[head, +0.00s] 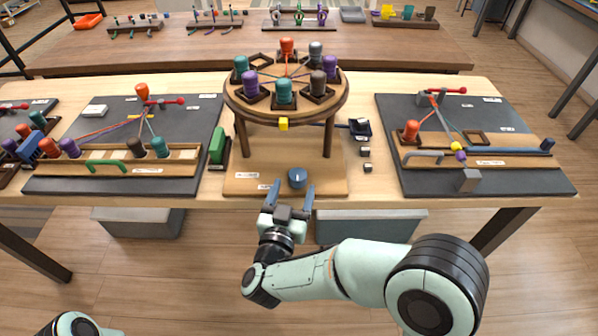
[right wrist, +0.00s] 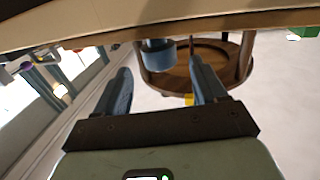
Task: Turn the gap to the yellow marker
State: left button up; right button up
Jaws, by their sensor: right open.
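The round wooden braiding disk (head: 237,97) stands on legs above a wooden base. Several coloured bobbins sit around it, with cords meeting near the middle. One empty square holder, the gap (head: 262,58), is at the back left of the disk. The yellow marker (head: 283,124) is at the front, below the rim; it also shows in the right wrist view (right wrist: 188,99). A blue knob (head: 297,178) with a light mark sits on the base's front. My right gripper (head: 290,188) is open, its fingers either side of the knob (right wrist: 158,55). My left gripper is out of view.
Dark boards with bobbins and cords lie left (head: 195,118) and right (head: 385,120) of the stand. A green block (head: 218,145) stands left of the base.

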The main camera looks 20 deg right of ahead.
aim_at(300, 169)
jog(key=b+x, duration=0.1)
jog(key=x, duration=0.5)
jog(key=shift+w+d, duration=0.2)
jog(key=shift+w, duration=0.2)
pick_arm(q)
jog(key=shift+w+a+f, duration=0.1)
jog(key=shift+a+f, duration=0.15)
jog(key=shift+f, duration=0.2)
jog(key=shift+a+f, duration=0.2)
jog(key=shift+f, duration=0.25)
pick_arm(e)
jog(key=c, duration=1)
jog(key=shift+o, duration=0.2)
